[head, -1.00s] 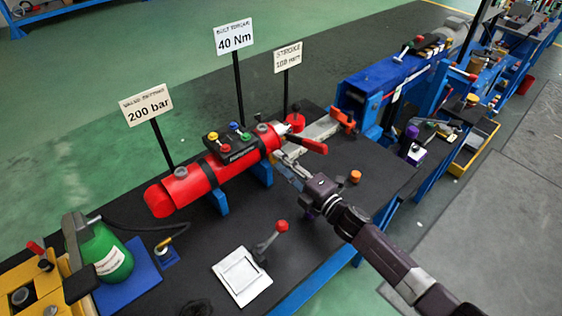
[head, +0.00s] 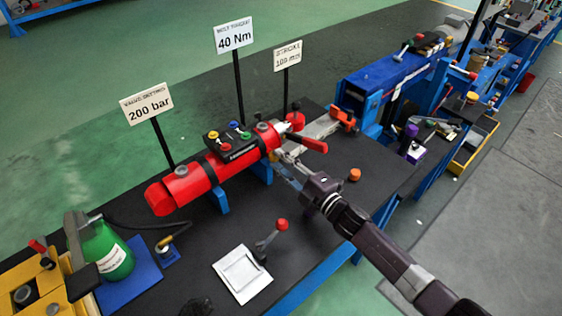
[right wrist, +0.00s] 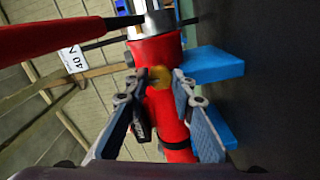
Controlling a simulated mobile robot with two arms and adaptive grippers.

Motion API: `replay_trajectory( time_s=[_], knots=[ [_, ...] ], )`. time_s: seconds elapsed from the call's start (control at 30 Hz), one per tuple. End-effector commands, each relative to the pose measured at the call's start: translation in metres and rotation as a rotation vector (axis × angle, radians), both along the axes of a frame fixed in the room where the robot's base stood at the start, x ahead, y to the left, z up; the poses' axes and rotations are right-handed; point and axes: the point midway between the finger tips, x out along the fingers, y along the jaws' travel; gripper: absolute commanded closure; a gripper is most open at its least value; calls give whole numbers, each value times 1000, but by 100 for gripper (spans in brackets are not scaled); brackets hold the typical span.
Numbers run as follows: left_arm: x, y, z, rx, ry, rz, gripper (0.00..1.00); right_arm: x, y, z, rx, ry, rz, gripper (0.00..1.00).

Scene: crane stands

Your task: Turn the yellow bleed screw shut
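A red cylinder (head: 195,186) lies on blue supports on the dark bench. In the right wrist view, the yellow bleed screw (right wrist: 161,76) sits on the side of the red cylinder (right wrist: 160,50), between and just beyond my fingertips. The head view does not clearly show this screw. My right gripper (head: 279,163) reaches the near side of the cylinder's right end. In the right wrist view, the right gripper (right wrist: 154,84) is open, one finger on each side of the screw; contact cannot be told. My left gripper is not in view.
A black block with coloured knobs (head: 232,143) sits on the cylinder. A red lever (head: 306,144) projects near my gripper. A red-knobbed lever (head: 281,225), an orange cap (head: 355,175) and a white plate (head: 243,276) are nearer. Signs on posts, including 200 bar (head: 148,104), stand behind.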

Motion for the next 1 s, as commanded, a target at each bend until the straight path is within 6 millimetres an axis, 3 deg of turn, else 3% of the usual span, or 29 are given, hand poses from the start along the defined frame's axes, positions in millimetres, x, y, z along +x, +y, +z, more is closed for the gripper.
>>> replay_trajectory(
  time_s=[0.13, 0.47, 1.0],
  knots=[
    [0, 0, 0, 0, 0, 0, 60, 0, 0, -1, -2, 0, -1, 60],
    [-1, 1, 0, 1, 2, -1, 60, -3, -2, 0, -2, 0, 0, 60],
    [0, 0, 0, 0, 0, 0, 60, -81, -59, -1, -2, 3, 0, 60]
  ],
)
